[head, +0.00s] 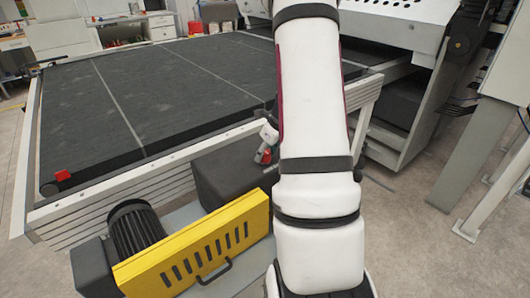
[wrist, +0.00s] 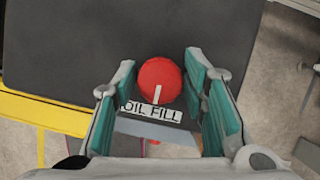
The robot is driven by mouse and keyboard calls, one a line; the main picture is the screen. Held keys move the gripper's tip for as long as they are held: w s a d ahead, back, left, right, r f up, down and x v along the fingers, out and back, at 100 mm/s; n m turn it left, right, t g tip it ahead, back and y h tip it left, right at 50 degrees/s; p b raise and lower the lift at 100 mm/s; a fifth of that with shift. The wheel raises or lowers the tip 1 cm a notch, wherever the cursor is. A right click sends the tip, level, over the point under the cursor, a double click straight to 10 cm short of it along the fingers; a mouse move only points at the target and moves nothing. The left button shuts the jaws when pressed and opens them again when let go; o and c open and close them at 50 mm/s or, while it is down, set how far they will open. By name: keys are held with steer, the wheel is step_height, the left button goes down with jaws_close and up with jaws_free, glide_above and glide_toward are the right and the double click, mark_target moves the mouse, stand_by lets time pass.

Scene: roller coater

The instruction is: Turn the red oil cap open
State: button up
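The red oil cap (wrist: 158,80) is round, with a white line on it that points down toward a white "OIL FILL" label (wrist: 152,111). It sits at a dark grey box (wrist: 60,50) in the wrist view. My gripper (wrist: 161,66) is open, with one teal-padded finger on each side of the cap. A gap shows between the cap and the left finger; the right finger is closer, and I cannot tell whether it touches. In the head view my arm hides most of the gripper, and only a small red patch shows beside it.
The dark grey box (head: 228,172) stands beside a yellow slotted guard (head: 205,250) and a black motor (head: 135,228). Grey machine legs stand at the right.

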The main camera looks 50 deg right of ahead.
steer(key=c, duration=0.6)
